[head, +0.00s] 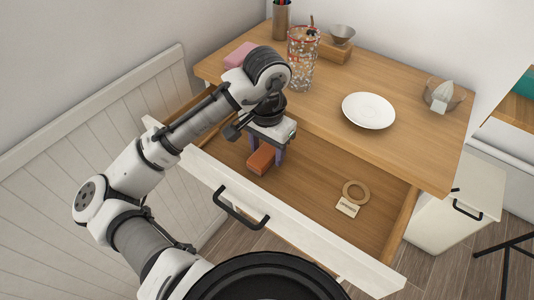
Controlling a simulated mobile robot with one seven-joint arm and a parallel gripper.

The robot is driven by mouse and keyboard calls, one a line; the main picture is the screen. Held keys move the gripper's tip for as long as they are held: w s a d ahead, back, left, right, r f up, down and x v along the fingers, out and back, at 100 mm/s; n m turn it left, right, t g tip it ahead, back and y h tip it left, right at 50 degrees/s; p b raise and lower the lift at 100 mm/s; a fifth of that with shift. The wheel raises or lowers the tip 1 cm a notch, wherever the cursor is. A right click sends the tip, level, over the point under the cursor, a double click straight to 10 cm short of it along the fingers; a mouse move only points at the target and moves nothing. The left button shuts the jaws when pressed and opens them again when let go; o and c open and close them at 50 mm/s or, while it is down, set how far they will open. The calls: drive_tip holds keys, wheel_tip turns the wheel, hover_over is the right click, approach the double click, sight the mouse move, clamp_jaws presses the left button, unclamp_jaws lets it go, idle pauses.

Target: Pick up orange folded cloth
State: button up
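The orange folded cloth (261,161) is a small reddish-orange block in the open drawer, toward its left part. My gripper (267,153) is low in the drawer, pointing down over the far end of the cloth. Its two dark purple fingers stand well apart, one to each side of the cloth, and look open. The near end of the cloth sticks out toward me. The gripper hides its far end, and I cannot tell whether the fingers touch it.
The drawer's white front (290,222) has a black handle (240,207). A wooden ring (356,191) and a small labelled tag (347,207) lie in the drawer's right part. The desktop (400,145) overhangs behind, with a patterned glass (302,60) near my arm and a white plate (368,110).

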sight(266, 152)
drive_tip(key=c, duration=0.8)
drive_tip(key=shift+o, duration=0.2)
wheel_tip(266, 152, up, 20)
drive_tip(key=p, duration=0.2)
drive_tip(key=o, duration=0.5)
drive_tip(key=c, duration=0.3)
drive_tip(key=shift+s, duration=0.1)
drive_tip(key=shift+c, duration=0.2)
